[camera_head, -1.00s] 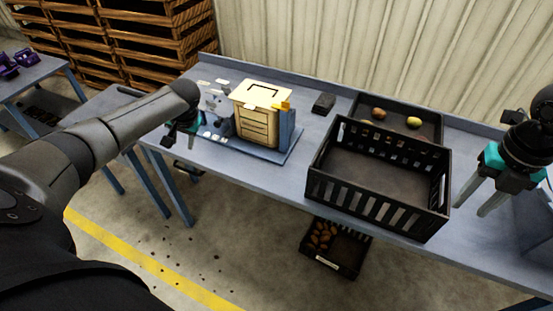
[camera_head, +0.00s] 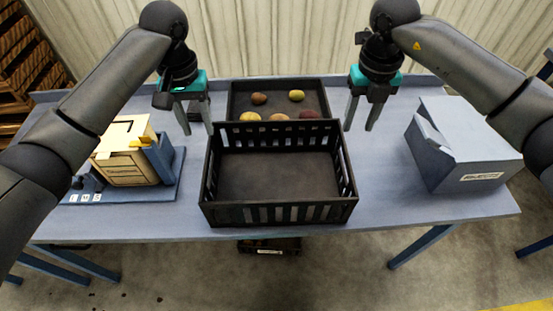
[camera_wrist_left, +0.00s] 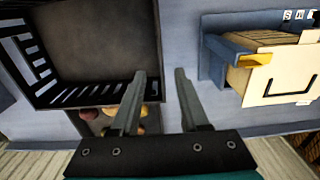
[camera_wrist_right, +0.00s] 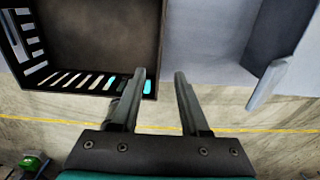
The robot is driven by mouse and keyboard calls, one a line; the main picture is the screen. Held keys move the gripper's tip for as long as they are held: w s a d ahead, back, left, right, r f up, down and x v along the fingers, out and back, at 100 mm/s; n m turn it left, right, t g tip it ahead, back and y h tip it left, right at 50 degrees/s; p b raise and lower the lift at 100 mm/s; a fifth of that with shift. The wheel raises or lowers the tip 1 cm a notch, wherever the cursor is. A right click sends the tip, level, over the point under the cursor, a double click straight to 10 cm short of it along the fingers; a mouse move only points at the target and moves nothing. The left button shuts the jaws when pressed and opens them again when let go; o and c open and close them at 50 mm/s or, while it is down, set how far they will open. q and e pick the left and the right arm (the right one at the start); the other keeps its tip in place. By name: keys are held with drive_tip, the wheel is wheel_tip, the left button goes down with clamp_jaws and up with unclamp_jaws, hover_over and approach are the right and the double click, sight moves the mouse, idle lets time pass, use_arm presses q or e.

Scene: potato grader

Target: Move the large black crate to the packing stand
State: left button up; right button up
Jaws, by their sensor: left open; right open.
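The large black crate (camera_head: 278,214), empty with slotted walls, sits on the blue-grey table in the middle of the head view. My left gripper (camera_head: 198,128) is open and empty, above and beyond the crate's far left corner. My right gripper (camera_head: 360,124) is open and empty, above and beyond its far right corner. The crate also shows at the upper left of the left wrist view (camera_wrist_left: 66,98) and of the right wrist view (camera_wrist_right: 155,50). Neither gripper visibly holds the crate. I cannot identify the packing stand for certain.
A dark tray (camera_head: 322,88) with several potatoes lies behind the crate. A cream box machine (camera_head: 128,165) stands on the left, a blue-grey box (camera_head: 465,150) on the right. Another dark crate (camera_head: 270,247) is on the floor below. The table (camera_head: 385,200) is clear right of the crate.

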sight(209, 161)
use_arm(q)
drive_tip(key=f, duration=1.5)
drive_tip(key=shift+s+f, duration=0.1)
drive_tip(key=shift+s, duration=0.1)
use_arm(e)
drive_tip(key=f, duration=1.5)
drive_tip(key=shift+s+f, duration=0.1)
drive_tip(key=shift+s, duration=0.1)
use_arm(q)
drive_tip(key=shift+c, duration=0.3)
use_arm(e)
drive_tip(key=shift+c, duration=0.3)
use_arm(q)
clamp_jaws()
use_arm(e)
clamp_jaws()
